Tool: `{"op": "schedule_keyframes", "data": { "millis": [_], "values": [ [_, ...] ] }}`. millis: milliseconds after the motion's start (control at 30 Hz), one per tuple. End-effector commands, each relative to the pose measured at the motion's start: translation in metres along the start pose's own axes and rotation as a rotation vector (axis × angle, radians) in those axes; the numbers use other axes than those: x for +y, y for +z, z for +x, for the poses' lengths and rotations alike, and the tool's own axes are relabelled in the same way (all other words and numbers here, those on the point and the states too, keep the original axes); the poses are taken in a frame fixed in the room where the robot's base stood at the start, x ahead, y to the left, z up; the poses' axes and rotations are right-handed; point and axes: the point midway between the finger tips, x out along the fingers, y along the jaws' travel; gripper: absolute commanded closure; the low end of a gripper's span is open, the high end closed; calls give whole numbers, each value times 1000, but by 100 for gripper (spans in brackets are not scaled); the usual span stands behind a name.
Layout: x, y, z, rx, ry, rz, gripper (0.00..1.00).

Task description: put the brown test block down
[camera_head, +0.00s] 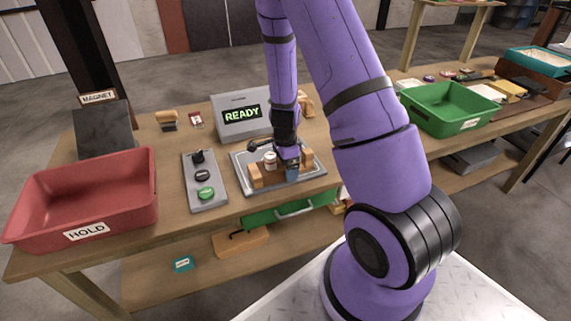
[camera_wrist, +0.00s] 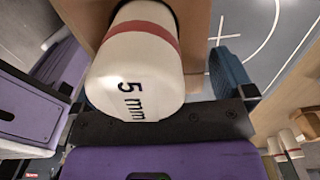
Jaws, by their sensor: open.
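The brown test block (camera_head: 256,177) is at the metal tray (camera_head: 322,172) in the head view, below my gripper (camera_head: 282,163). Brown wood shows on both sides of the gripper; I cannot tell if it is all one piece. A white cylinder with a red band, marked "5 mm" (camera_wrist: 135,75), fills the middle of the wrist view, against brown wood (camera_wrist: 196,25). My gripper (camera_wrist: 150,75) is open, with its fingers on either side of this cylinder. The underside contact with the tray is hidden.
A box reading READY (camera_head: 232,126) stands behind the tray. A button panel (camera_head: 205,180) is left of it, then the red HOLD bin (camera_head: 90,200). A green bin (camera_head: 450,108) is on the right-hand bench. Bare tabletop lies in front of the tray.

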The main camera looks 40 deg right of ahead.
Motion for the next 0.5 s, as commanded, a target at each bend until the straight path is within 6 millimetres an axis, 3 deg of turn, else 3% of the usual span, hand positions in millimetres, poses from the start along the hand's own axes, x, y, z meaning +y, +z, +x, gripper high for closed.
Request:
{"op": "schedule_keyframes", "data": {
  "millis": [233, 500],
  "values": [
    [-1, 1, -21, 1, -3, -4, 0],
    [-1, 2, -73, 0, -5, -5, 0]
  ]
}}
